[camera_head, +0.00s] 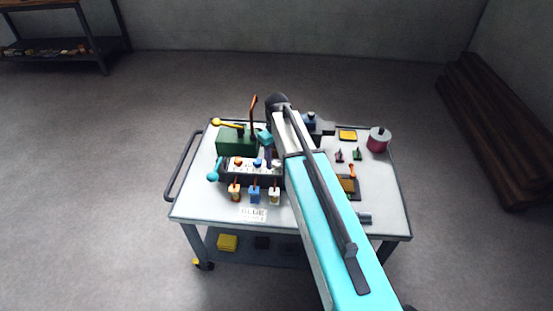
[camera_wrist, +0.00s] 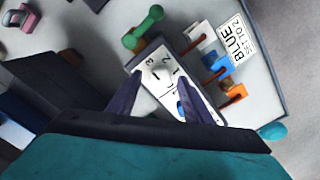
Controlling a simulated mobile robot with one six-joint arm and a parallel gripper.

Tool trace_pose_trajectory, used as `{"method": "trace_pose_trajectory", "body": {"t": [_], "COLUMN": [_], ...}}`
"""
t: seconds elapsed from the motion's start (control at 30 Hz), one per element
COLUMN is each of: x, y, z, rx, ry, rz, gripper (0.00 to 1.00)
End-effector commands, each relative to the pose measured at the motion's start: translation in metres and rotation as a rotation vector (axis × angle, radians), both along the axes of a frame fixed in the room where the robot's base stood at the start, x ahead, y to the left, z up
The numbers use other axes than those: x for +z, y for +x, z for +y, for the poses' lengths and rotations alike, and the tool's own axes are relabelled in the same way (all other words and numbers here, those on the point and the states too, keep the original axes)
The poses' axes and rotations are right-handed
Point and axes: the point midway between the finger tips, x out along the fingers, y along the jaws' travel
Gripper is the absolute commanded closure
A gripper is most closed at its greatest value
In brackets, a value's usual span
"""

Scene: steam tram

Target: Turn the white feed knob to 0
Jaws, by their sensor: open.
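The white feed knob (camera_head: 277,164) is at the right end of a row of three on a dark control box, beside the blue knob (camera_head: 257,163) and the orange knob (camera_head: 238,162). In the wrist view the white knob (camera_wrist: 162,69) is pale against its white dial plate, where the digits 3, 2 and 1 show. Its pointer is too faint to read. My gripper (camera_wrist: 160,78) is open, its two dark fingers spread above the plate on either side of the knob. The blue knob (camera_wrist: 181,110) shows near the right finger.
White, blue and orange tags with red levers stand along the box's front, the white one (camera_wrist: 195,35) nearest the knob. A placard (camera_wrist: 235,42) reads BLUE, set to 2. A green box (camera_head: 236,140) with levers stands behind.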

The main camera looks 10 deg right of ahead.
Motion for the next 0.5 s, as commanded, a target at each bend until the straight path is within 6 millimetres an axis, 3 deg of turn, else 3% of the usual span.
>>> {"method": "trace_pose_trajectory", "body": {"t": [0.27,0.5], "x": [-0.0007,-0.0006], "y": [0.0001,0.0], "z": [0.0006,0.0009], "rx": [0.001,0.001], "ry": [0.0,0.0], "rz": [0.0,0.0], "gripper": [0.54,0.91]}}
